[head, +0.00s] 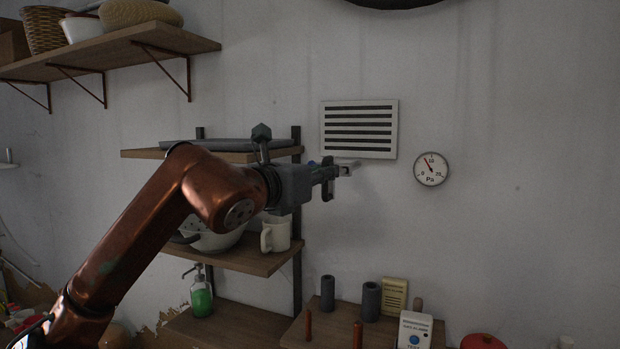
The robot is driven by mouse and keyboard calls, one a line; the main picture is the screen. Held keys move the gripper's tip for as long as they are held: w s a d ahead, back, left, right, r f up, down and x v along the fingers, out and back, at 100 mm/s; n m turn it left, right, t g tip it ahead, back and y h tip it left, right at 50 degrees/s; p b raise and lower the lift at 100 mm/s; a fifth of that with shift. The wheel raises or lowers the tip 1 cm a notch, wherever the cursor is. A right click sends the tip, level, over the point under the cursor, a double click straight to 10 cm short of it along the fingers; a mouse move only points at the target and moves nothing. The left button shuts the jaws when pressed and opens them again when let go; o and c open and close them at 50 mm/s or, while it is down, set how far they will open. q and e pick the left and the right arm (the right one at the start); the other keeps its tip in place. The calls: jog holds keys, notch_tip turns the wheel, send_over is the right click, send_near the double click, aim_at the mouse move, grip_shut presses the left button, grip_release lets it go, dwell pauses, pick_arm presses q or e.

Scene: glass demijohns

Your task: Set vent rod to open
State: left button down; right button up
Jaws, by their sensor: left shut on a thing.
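A white vent grille (389,106) with several dark horizontal slots is on the wall, right of centre. A short pale grey piece, which looks like the vent rod (349,165), shows just below its lower left edge. My left gripper (331,179) reaches in from the left and is shut on this rod. The fingers hide most of the rod, so its exact setting cannot be read. My right gripper is not in view.
Wall shelves (240,256) with a mug (276,236) and colander are behind my left arm. A wooden surface (328,333) below holds dark cylinders and boxes. The wall at right is clear.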

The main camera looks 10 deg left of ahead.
pick_arm(q)
jog(key=shift+s, duration=0.1)
jog(key=c, duration=2.3)
grip_release()
jog(key=shift+s, duration=0.1)
jog(key=shift+o, duration=1.4)
jog(key=shift+s+a+r, duration=0.1)
jog(key=shift+s, duration=0.05)
jog(key=shift+w, duration=0.2)
jog(key=v, duration=1.2)
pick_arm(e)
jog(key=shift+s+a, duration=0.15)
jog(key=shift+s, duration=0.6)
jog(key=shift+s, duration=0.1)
